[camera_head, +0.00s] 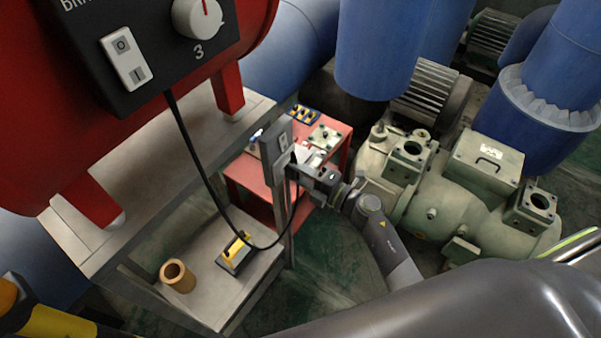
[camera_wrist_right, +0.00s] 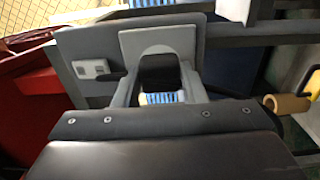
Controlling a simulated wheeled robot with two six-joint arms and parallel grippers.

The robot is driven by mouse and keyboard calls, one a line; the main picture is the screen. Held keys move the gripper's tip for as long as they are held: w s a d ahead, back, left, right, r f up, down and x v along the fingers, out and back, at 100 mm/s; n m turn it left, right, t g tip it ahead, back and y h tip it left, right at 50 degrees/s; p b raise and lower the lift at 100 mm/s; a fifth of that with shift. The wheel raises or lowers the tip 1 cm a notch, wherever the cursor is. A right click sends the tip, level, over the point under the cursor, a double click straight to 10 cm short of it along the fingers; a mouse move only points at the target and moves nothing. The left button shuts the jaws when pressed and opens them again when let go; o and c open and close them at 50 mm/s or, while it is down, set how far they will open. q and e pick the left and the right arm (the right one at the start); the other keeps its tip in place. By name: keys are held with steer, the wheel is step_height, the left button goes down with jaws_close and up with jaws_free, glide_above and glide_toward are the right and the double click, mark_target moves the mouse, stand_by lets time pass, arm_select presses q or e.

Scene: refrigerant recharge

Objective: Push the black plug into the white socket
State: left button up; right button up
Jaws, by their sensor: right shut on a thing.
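My right gripper (camera_head: 298,172) is at the grey upright post (camera_head: 272,158), its arm coming in from the lower right. It is shut on the black plug, which shows as a dark block (camera_wrist_right: 160,72) between the fingers in the right wrist view. Behind the plug is a pale square plate (camera_wrist_right: 158,41), apparently the white socket, on a grey panel. The plug hides the plate's middle, so I cannot tell whether it is in the socket or just in front. The socket is not clear in the head view. My left gripper is not in view.
A black cable (camera_head: 197,160) hangs from the control box (camera_head: 150,50) and loops toward the plug. A pale switch (camera_wrist_right: 92,69) is left of the plate. A tan ring (camera_head: 176,276) and a yellow-black item (camera_head: 236,252) are on the grey shelf (camera_head: 205,300). Green machinery (camera_head: 450,200) stands right.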

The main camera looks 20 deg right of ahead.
steer(key=shift+w+a, duration=0.15)
steer(key=shift+w, duration=0.05)
steer(key=o, duration=1)
steer(key=b+v, duration=0.4)
steer(key=v, duration=1.3)
steer(key=shift+s+f, duration=0.1)
steer(key=shift+s, duration=0.05)
